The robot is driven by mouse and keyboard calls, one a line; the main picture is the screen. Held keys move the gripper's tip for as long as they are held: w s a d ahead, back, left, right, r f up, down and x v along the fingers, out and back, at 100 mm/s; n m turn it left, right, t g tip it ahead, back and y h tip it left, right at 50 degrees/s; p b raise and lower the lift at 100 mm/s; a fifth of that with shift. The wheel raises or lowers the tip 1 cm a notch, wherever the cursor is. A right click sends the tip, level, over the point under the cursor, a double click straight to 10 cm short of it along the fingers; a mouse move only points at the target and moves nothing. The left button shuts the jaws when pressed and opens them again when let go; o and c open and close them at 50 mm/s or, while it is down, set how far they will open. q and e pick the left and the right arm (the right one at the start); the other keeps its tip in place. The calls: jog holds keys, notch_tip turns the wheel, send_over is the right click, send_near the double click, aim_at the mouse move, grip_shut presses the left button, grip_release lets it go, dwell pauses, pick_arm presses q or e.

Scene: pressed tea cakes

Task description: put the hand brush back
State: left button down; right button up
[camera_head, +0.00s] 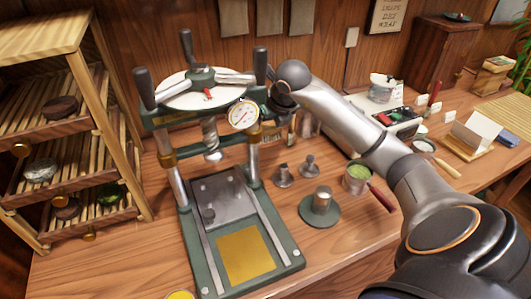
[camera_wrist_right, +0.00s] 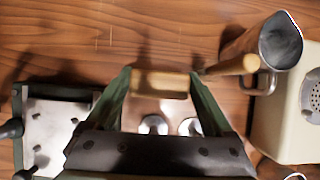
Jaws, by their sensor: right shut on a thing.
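The hand brush (camera_wrist_right: 160,83) shows in the right wrist view as a pale wooden block between my fingers. Its bristles are not visible. My right gripper (camera_wrist_right: 161,92) is shut on it, above the wooden table. A tan wooden rod (camera_wrist_right: 232,67) extends to the right of the fingers; I cannot tell whether it is the brush's handle. My left gripper is in neither view.
A slatted wooden shelf (camera_head: 60,45) with tea cakes stands at the left. Two small metal weights (camera_head: 283,176) and a green round stand (camera_head: 320,207) are right of the press. A metal jug (camera_wrist_right: 278,42) and a cream box (camera_wrist_right: 282,125) lie right of the gripper.

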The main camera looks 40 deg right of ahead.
jog(key=shift+f, duration=3.6)
jog(key=shift+f, duration=0.2)
jog(key=o, duration=1)
jog(key=shift+o, duration=0.2)
jog(key=shift+r, duration=0.4)
jog(key=v, duration=1.1)
jog(key=shift+s+r, duration=0.25)
jog(key=shift+r, duration=0.05)
jog(key=shift+a, duration=0.15)
